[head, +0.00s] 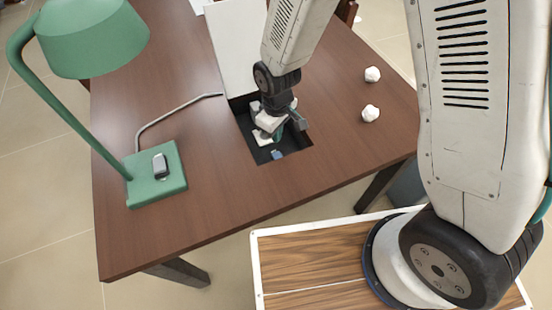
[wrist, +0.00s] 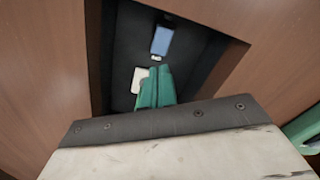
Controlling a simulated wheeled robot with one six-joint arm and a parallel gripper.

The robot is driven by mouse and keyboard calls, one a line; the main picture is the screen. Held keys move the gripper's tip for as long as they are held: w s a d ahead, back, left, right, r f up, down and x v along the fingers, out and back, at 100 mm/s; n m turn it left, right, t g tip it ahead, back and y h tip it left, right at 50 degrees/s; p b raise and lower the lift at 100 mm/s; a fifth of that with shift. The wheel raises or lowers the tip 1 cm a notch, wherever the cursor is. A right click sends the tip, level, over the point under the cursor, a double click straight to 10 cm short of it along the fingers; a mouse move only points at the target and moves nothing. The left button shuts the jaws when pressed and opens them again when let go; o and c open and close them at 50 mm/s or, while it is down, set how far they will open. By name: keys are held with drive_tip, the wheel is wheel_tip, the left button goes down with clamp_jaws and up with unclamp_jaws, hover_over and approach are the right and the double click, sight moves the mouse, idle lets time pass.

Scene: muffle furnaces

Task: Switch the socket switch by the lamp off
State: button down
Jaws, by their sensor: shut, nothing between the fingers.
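The green desk lamp (head: 158,186) stands at the left of the table, with a dark grey and silver piece (head: 160,166) on its base. A dark recess (head: 301,150) is open in the tabletop to its right. In it are a small white piece (wrist: 140,78), partly hidden by the fingers, and a blue piece (wrist: 161,40) with a white end. I cannot tell which part is the socket switch, or its position. My gripper (wrist: 157,75) points down into the recess, its green fingers shut and empty beside the white piece. Contact cannot be told.
A white panel (head: 238,45) stands raised at the far side of the recess. A grey cable (head: 165,115) runs from the lamp base toward the recess. Two crumpled white balls (head: 371,113) lie right of it. The tabletop (head: 200,215) near its front edge is clear.

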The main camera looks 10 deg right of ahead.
drive_tip(key=shift+r, duration=2.05)
drive_tip(key=s+d+r+m, duration=0.3)
drive_tip(key=s+d+r, duration=0.3)
drive_tip(key=r, duration=0.3)
drive_tip(key=s+d+r+m+t, duration=0.1)
drive_tip(key=s+d+r+m, duration=0.2)
drive_tip(key=s+d+r, duration=0.4)
drive_tip(key=s+d+r+m, duration=0.3)
drive_tip(key=s+d+r, duration=0.3)
drive_tip(key=r, duration=0.5)
drive_tip(key=shift+s+d+r, duration=0.2)
drive_tip(key=shift+d+r, duration=0.15)
drive_tip(key=shift+d, duration=0.05)
